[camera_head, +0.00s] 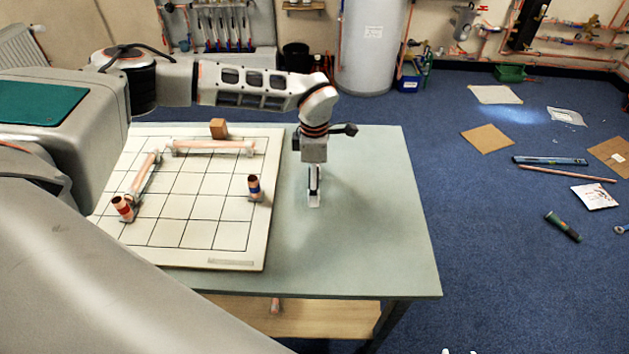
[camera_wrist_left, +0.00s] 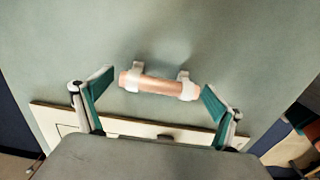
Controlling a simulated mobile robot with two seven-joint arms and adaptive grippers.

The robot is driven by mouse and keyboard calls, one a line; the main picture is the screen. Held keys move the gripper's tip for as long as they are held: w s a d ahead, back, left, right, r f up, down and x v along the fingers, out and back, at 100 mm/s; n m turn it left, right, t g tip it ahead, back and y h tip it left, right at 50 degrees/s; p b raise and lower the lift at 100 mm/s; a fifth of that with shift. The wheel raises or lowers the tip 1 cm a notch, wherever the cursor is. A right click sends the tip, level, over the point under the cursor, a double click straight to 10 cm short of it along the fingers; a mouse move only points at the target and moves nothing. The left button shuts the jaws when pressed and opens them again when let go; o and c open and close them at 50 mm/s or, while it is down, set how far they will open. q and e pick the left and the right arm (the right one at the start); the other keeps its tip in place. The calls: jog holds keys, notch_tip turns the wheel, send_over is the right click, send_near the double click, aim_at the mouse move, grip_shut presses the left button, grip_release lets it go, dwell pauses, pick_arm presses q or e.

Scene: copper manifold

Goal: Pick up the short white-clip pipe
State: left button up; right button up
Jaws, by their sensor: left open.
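The short copper pipe (camera_wrist_left: 158,84) shows in the left wrist view, with a white clip near each end. It lies on the bare green table. My left gripper (camera_wrist_left: 157,82) is open, with one teal-padded finger toward each end of the pipe; I cannot tell the height between them. In the head view my left gripper (camera_head: 314,197) points down over the table just right of the grid board, and the pipe is not clearly visible there. My right gripper is not in view.
The white grid board (camera_head: 205,235) bears a long clipped pipe (camera_head: 212,147), another pipe (camera_head: 145,172), a red-banded fitting (camera_head: 122,207) and a blue-banded fitting (camera_head: 254,187). A wooden block (camera_head: 218,128) stands at its back edge. The green table (camera_head: 370,230) is clear to the right.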

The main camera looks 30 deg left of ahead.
pick_arm(q)
jog(key=c, duration=1.2)
jog(key=shift+r, duration=0.1)
